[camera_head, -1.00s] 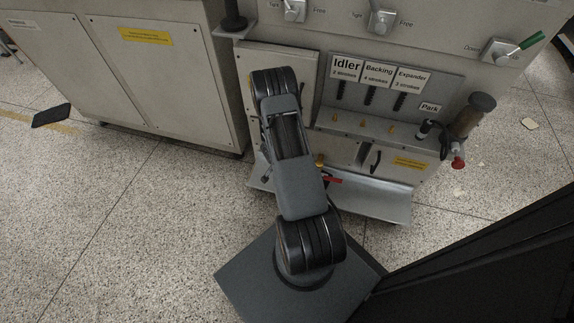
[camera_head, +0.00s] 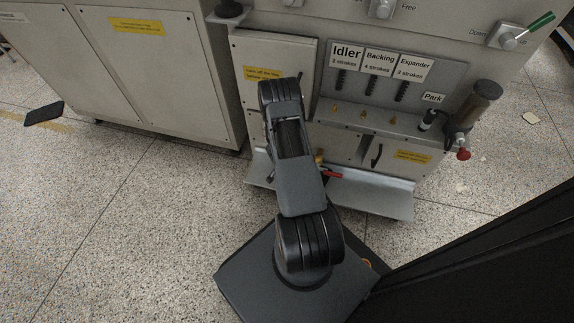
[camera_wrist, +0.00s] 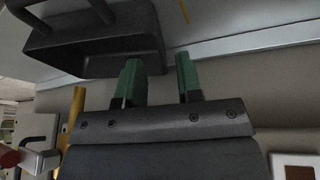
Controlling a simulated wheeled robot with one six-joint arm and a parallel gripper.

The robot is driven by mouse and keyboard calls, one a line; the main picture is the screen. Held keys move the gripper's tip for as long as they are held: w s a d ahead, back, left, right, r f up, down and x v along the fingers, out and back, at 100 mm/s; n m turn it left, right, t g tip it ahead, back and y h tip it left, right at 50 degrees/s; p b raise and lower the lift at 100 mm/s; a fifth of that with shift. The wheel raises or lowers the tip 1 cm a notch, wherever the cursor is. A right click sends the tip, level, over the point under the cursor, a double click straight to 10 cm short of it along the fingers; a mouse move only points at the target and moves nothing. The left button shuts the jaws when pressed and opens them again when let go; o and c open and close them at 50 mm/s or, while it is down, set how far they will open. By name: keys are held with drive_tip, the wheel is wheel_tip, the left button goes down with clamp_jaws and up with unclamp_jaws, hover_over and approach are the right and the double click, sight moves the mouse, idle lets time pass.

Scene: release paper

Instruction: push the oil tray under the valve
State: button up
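The oil tray (camera_wrist: 105,50), a dark grey open box with a bar handle, shows at the upper left of the wrist view. My gripper (camera_wrist: 160,78) has two green fingers standing apart with nothing between them. The left finger is close to the tray's rim; I cannot tell if they touch. A brass valve (camera_wrist: 76,108) stands left of the gripper, with a red handle end (camera_wrist: 9,157) nearby. In the head view the red valve handle (camera_head: 332,174) shows just right of my arm. My gripper and the oil tray are hidden there.
A metal ledge (camera_head: 380,196) runs along the machine's foot. The machine front (camera_head: 276,55) stands close behind my arm. A cylinder with a red knob (camera_head: 463,154) juts out at right. A dark flat object (camera_head: 44,113) lies at far left. The speckled floor (camera_head: 120,210) is clear at left.

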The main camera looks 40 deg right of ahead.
drive_tip(key=shift+b+x, duration=1.3)
drive_tip(key=shift+x, duration=1.8)
clamp_jaws()
